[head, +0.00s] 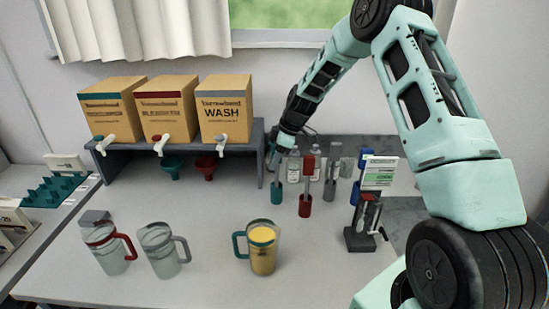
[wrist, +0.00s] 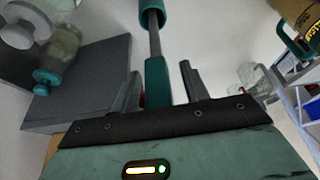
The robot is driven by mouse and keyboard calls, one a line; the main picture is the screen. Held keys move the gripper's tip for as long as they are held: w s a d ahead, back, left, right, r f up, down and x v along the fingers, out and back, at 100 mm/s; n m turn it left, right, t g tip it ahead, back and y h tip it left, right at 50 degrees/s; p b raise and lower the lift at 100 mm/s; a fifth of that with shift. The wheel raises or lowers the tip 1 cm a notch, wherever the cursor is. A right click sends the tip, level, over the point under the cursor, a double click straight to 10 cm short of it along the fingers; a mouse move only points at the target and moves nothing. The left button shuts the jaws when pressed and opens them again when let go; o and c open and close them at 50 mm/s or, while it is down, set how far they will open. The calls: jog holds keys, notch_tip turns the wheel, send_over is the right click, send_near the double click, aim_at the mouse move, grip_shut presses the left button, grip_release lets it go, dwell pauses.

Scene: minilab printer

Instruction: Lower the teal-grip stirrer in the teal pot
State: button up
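The teal pot (head: 276,197) stands upright on the table at the left end of a row of coloured pots; it also shows in the wrist view (wrist: 129,12). The stirrer's grey shaft (wrist: 151,38) runs into the pot mouth. Its teal grip (wrist: 157,82) lies between the fingers of my gripper (wrist: 160,85) in the wrist view. The fingers stand apart, with a visible gap beside the grip, so I see no firm contact. In the head view my gripper (head: 285,142) is above the pot and hides the grip.
A red pot (head: 305,207) with a red-grip stirrer stands close right of the teal pot. The grey dispenser shelf (head: 258,150) is close on the left. A yellow-filled jug (head: 263,257) and two clear jugs (head: 110,255) stand in front. The table between is clear.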

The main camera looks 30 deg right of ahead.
jog(key=b+v, duration=0.4)
jog(key=v, duration=1.3)
jog(key=shift+d+b, duration=0.2)
jog(key=shift+b, duration=0.2)
jog(key=shift+s+r, duration=0.1)
jog(key=shift+r, duration=0.05)
